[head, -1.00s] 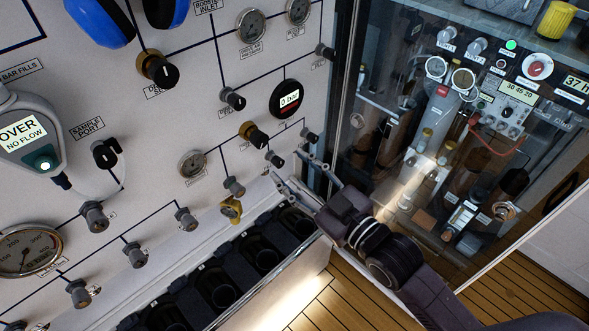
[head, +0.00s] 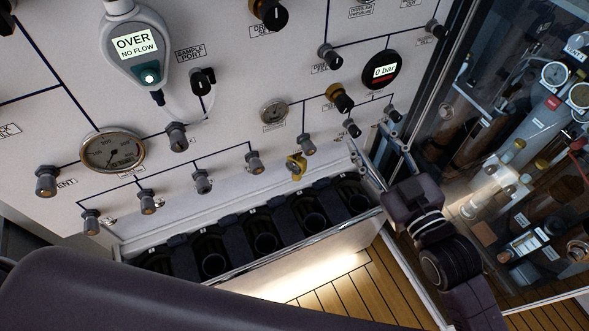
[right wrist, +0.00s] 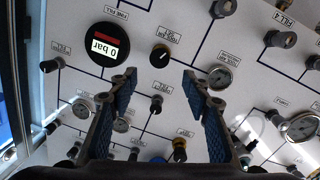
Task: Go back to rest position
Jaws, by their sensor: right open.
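My right gripper (head: 374,140) is in front of the lower right part of the fill panel (head: 225,130), by the panel's right edge. Its fingers are spread and empty. In the right wrist view the two blue-padded fingers (right wrist: 160,84) stand wide apart, with only the panel face between and behind them. I cannot tell exactly how far the fingertips are from the panel. My left gripper is out of view; a large dark link of mine fills the bottom left of the head view.
The panel carries knobs, a round gauge (head: 112,151), a handheld analyser (head: 137,50) reading OVER and a 0 bar display (head: 381,70). Below is a bin (head: 300,259) with dark slots. A glass cabinet (head: 500,150) stands right of my arm. Wooden floor (head: 350,290) shows below.

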